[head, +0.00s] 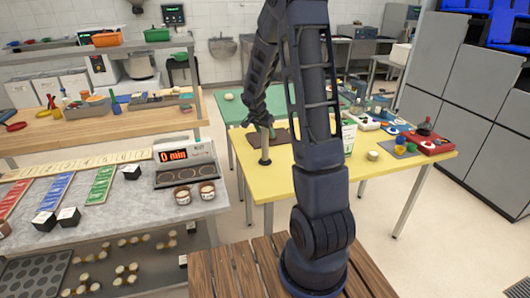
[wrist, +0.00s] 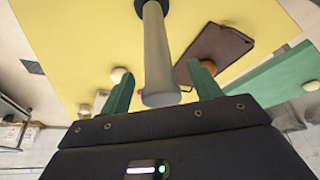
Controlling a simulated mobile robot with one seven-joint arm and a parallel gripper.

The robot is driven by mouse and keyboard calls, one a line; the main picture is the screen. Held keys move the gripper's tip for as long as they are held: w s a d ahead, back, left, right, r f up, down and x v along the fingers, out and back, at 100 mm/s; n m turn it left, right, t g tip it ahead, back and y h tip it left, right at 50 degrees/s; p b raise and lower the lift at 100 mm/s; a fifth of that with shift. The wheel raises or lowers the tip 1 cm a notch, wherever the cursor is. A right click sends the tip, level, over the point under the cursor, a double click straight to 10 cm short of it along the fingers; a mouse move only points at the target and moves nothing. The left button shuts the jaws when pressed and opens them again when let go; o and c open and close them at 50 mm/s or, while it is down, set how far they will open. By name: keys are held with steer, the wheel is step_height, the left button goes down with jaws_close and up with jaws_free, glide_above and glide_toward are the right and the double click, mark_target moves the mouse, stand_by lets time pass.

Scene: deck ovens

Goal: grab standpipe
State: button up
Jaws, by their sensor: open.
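The standpipe (head: 265,148) is a grey upright tube on a dark round foot, standing on the yellow table near its left edge. In the wrist view, the standpipe (wrist: 157,55) runs from its foot at the top edge down to its free end between my fingers. My gripper (head: 268,127) is above the table at the pipe's upper end. In the wrist view, my gripper (wrist: 163,80) is open, with one green finger on each side of the pipe. I see gaps on both sides, so neither finger appears to touch it.
A brown tray (wrist: 222,48) lies beside the standpipe, with a round orange-brown thing (wrist: 208,66) near it. A red tray (head: 430,145) and several small items crowd the table's right side. The grey counter (head: 130,205) with a timer unit (head: 184,163) stands to the left.

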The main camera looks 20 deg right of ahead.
steer(key=shift+x, duration=1.2)
jaws_close()
steer(key=shift+r, duration=0.15)
